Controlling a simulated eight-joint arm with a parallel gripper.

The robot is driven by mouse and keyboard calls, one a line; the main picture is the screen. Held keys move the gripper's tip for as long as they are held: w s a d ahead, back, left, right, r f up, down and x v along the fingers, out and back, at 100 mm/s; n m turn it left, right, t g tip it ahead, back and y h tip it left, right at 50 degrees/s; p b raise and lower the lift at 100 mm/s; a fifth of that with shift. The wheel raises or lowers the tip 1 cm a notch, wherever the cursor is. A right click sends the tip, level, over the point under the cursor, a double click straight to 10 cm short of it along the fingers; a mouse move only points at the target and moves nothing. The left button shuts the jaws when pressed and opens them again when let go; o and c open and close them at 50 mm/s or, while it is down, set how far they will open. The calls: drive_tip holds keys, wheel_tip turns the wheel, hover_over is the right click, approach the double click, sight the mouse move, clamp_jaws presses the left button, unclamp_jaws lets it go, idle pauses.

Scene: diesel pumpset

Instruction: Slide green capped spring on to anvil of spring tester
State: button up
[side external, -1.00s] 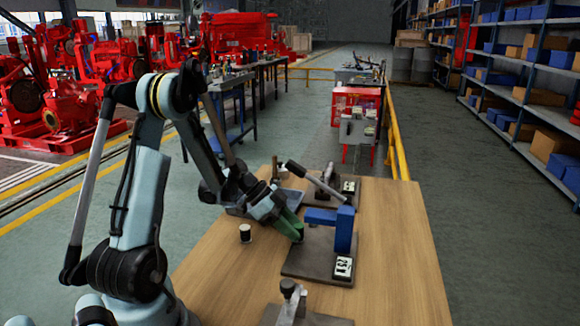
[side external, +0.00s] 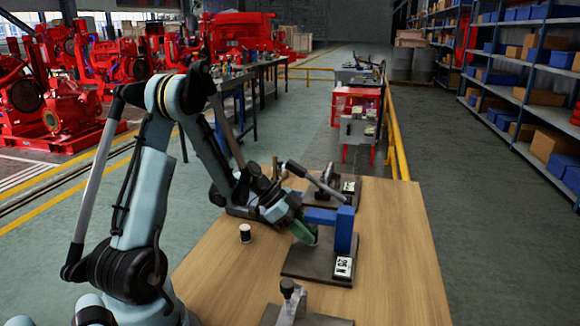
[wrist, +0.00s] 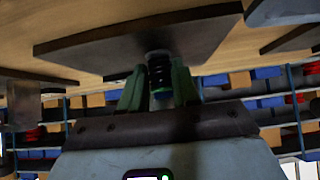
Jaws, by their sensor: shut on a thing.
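The blue spring tester (side external: 344,230) stands on a dark base plate (side external: 310,268) on the wooden table, with a small white display (side external: 343,267) at the front right. My gripper (side external: 309,237) has green fingers and is beside the tester's column, under its blue overhanging arm. In the wrist view my gripper (wrist: 158,82) is shut on the spring (wrist: 158,72), a dark coil with a green end low between the fingers. The spring's far end meets the dark plate in that picture; whether it touches is unclear. The anvil is hidden by my fingers in the side view.
A small black-and-white cylinder (side external: 245,233) stands left of the tester. A second tester with a grey lever (side external: 318,183) stands behind. Another metal device (side external: 288,300) is at the table's front edge. The table's right side (side external: 395,250) is clear.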

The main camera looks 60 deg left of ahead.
drive_tip(key=shift+f, duration=0.1)
idle(0.3)
drive_tip(key=o, duration=0.9)
drive_tip(key=shift+o, duration=0.2)
drive_tip(key=shift+v, duration=3.05)
wheel_tip(320, 180, up, 15)
drive_tip(key=s+a, duration=0.2)
drive_tip(key=shift+s+a, duration=0.35)
drive_tip(key=shift+s, duration=0.05)
